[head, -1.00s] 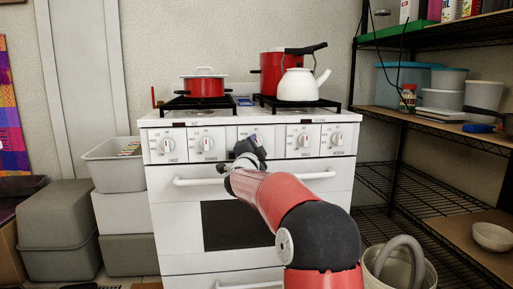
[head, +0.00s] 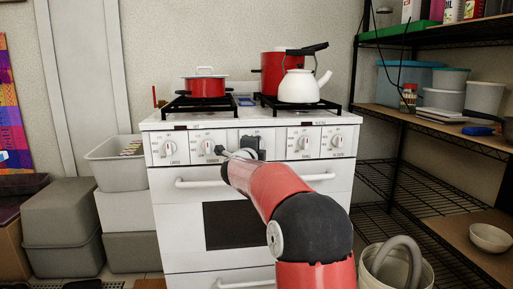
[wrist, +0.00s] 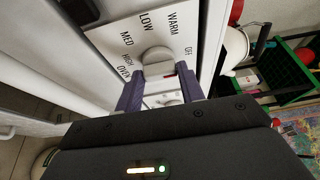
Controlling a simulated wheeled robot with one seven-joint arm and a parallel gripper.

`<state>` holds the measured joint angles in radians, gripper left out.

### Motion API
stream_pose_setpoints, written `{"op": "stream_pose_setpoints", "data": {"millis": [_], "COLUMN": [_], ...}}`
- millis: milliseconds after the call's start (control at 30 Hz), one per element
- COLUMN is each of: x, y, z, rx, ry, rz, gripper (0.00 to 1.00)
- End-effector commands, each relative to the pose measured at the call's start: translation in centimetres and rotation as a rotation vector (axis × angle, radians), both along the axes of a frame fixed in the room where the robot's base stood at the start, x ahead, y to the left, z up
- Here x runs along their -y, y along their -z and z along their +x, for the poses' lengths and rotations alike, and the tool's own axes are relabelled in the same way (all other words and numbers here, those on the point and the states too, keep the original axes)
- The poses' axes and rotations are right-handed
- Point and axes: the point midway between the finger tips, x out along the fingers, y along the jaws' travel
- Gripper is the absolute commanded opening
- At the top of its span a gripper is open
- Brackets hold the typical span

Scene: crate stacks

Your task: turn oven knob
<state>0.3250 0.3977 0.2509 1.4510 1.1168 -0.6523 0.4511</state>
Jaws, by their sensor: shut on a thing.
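The white stove (head: 178,215) stands ahead with a row of white knobs along its front panel. My gripper (head: 222,151) is at the second knob from the left (head: 207,147) in the head view, partly covering the panel to its right. In the wrist view the oven knob (wrist: 157,58) has a red mark and sits on a panel lettered OFF, WARM, LOW, MED, HIGH and OVEN. The two fingers of my gripper (wrist: 160,88) are on either side of this knob, shut on its grip. The exact finger contact is hard to see.
The oven door handle (head: 190,183) runs just below the knobs. A red pot (head: 205,86), a larger red pot (head: 270,70) and a white kettle (head: 298,87) stand on top. Grey bins (head: 115,165) are at left, a black wire shelf (head: 440,130) at right.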

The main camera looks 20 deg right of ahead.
Motion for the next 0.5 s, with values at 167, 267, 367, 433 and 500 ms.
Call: {"op": "stream_pose_setpoints", "data": {"millis": [167, 267, 367, 433, 500], "x": [-0.02, -0.02, -0.02, -0.02, -0.02], "y": [0.01, 0.01, 0.01, 0.02, 0.01], "z": [0.01, 0.01, 0.01, 0.01, 0.01], "rx": [0.002, 0.002, 0.002, 0.002, 0.002], "ry": [0.000, 0.000, 0.000, 0.000, 0.000], "rz": [0.005, 0.005, 0.005, 0.004, 0.004], "gripper": [0.16, 0.16, 0.42, 0.51, 0.60]}}
